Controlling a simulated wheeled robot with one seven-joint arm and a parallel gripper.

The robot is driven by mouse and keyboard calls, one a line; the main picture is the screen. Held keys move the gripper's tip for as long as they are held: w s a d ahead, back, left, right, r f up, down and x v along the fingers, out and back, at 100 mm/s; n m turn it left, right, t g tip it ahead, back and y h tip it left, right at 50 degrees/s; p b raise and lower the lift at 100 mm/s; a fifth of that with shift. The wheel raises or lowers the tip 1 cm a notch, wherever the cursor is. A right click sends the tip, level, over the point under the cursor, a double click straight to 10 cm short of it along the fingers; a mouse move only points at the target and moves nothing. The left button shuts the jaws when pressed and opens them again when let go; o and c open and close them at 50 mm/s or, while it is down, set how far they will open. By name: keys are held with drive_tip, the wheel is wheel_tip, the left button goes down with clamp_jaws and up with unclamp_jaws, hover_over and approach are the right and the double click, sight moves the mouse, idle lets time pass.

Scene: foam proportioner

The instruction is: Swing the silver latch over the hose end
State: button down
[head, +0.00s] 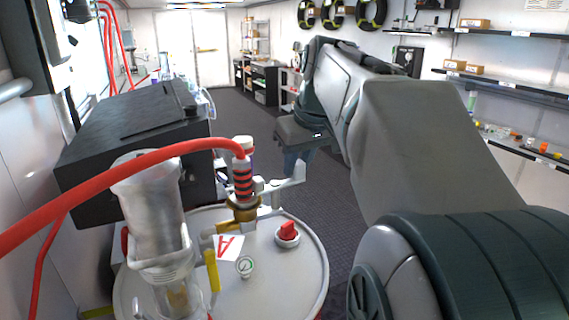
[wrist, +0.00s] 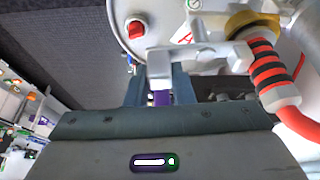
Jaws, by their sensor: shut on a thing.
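The silver latch (head: 285,187) is beside the brass fitting at the hose end, on top of the drum. In the wrist view the latch (wrist: 202,58) reaches from the fitting to my fingers. My gripper (head: 297,168) is shut on its outer end; in the wrist view the gripper (wrist: 160,90) has a finger on each side of that end. The hose end (head: 243,182), red with black bands, stands upright on the brass fitting (head: 242,208). The hose end (wrist: 267,68) also shows at the right of the wrist view. My fingers partly hide the gripped end.
The white drum lid (head: 300,258) carries a red knob (head: 288,232), a gauge (head: 245,266) and a label (head: 228,246). A clear cylinder (head: 152,215) and a black box (head: 130,140) stand to the left. The red hose (head: 90,187) arches leftward. Dark floor is free beyond the drum.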

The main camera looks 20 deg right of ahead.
drive_tip(key=shift+s+m, duration=0.2)
drive_tip(key=shift+m, duration=0.4)
drive_tip(key=c, duration=1.2)
unclamp_jaws()
drive_tip(key=shift+s, duration=0.1)
drive_tip(key=shift+c, duration=0.2)
drive_tip(key=v, duration=1.3)
drive_tip(key=shift+a+r, duration=0.25)
drive_tip(key=shift+r, duration=0.15)
